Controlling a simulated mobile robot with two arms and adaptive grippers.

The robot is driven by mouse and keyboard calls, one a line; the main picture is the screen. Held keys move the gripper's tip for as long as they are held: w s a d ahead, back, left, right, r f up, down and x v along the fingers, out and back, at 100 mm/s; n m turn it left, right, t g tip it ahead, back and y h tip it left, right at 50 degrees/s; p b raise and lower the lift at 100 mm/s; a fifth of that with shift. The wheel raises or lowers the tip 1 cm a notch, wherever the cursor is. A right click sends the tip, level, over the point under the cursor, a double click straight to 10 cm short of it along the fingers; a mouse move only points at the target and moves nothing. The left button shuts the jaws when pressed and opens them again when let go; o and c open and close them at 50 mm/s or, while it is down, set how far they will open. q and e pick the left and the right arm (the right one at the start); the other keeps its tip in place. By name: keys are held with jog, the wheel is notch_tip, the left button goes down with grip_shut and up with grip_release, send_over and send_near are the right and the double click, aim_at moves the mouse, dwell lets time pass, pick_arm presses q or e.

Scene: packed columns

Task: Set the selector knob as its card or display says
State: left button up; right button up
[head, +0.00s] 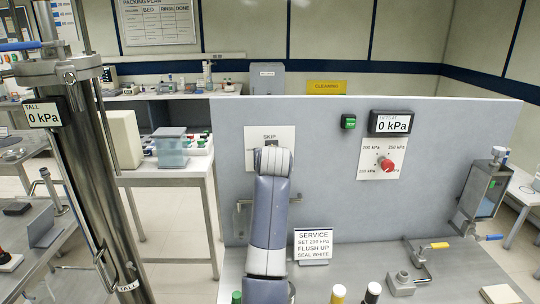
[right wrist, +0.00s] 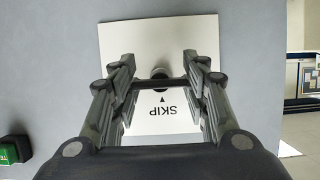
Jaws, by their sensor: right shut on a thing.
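The SKIP plate (head: 284,136) is a white square on the grey panel, mostly behind my right arm in the head view. In the right wrist view the plate (right wrist: 150,32) appears upside down, with a small dark knob (right wrist: 159,71) at its middle. My right gripper (right wrist: 160,76) is shut on this knob; the fingertip contact is partly hidden. A red selector knob (head: 386,164) sits on a separate white dial plate with kPa marks, apart from my gripper. The service card (head: 314,246) reads SET 200 kPa, FLUSH UP, SEAL WHITE. My left gripper is out of view.
A LIFTS AT display (head: 391,123) reads 0 kPa, beside a green button (head: 348,122). A tall steel column (head: 95,170) with a 0 kPa display stands left.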

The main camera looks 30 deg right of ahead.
jog(key=shift+f, duration=0.45)
jog(key=o, duration=1.1)
jog(key=shift+r, duration=0.25)
jog(key=shift+s+a+r, duration=0.15)
jog(key=shift+s+r, duration=0.05)
jog(key=shift+s, duration=0.05)
jog(key=v, duration=0.6)
jog(key=shift+s+a, duration=0.2)
jog(key=shift+s, duration=0.15)
jog(key=shift+r, duration=0.1)
